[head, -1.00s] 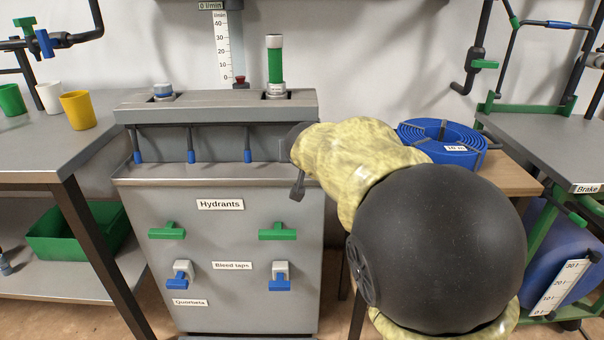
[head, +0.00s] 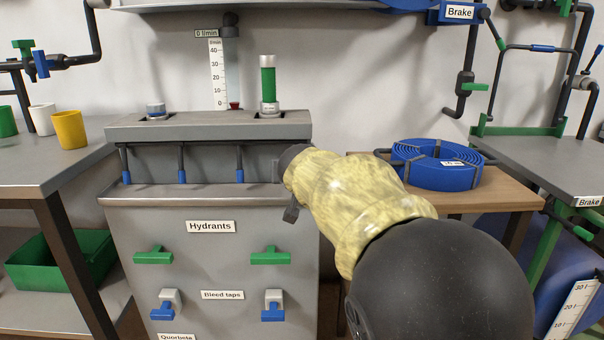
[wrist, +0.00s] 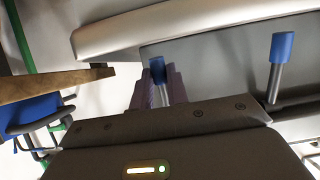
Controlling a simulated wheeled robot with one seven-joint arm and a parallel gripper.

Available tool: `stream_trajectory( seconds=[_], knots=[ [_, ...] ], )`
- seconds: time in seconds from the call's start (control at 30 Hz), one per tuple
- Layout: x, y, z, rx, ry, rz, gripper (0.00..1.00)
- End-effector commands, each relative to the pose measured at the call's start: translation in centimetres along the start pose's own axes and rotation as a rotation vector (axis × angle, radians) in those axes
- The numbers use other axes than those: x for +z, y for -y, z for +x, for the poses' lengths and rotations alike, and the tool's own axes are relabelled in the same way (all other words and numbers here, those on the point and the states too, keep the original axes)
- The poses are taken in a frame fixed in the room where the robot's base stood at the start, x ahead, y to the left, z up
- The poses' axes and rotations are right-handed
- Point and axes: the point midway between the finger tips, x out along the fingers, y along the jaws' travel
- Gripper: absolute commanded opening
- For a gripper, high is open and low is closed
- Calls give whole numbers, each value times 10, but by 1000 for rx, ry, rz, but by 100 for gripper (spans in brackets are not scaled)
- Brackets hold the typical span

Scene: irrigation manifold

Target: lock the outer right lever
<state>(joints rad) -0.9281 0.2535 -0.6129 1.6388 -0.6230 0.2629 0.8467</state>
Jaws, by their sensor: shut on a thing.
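A row of thin dark levers with blue tips hangs under the top of the grey Hydrants cabinet (head: 210,275). Three show in the head view: the left one (head: 126,170), the middle one (head: 182,170) and the right-hand visible one (head: 239,170). The outer right lever is hidden there behind my gripper. In the wrist view my gripper (wrist: 157,85) has its fingers closed around the outer right lever, whose blue tip (wrist: 157,66) shows between them. The neighbouring lever (wrist: 281,55) stands free to the right in that view.
Green hydrant handles (head: 270,256) and blue bleed taps (head: 272,306) are on the cabinet front. A blue hose coil (head: 440,163) lies on the wooden table to the right. Cups (head: 69,130) stand on the left bench.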

Motion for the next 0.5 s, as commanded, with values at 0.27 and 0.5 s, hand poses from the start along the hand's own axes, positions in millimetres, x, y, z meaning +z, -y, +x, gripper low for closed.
stream_trajectory(
  seconds=[0.27, 0.5],
  knots=[
    [-2, 0, 0, -2, -6, -1, 38],
    [-1, 1, -3, -2, -4, 0, 38]
  ],
)
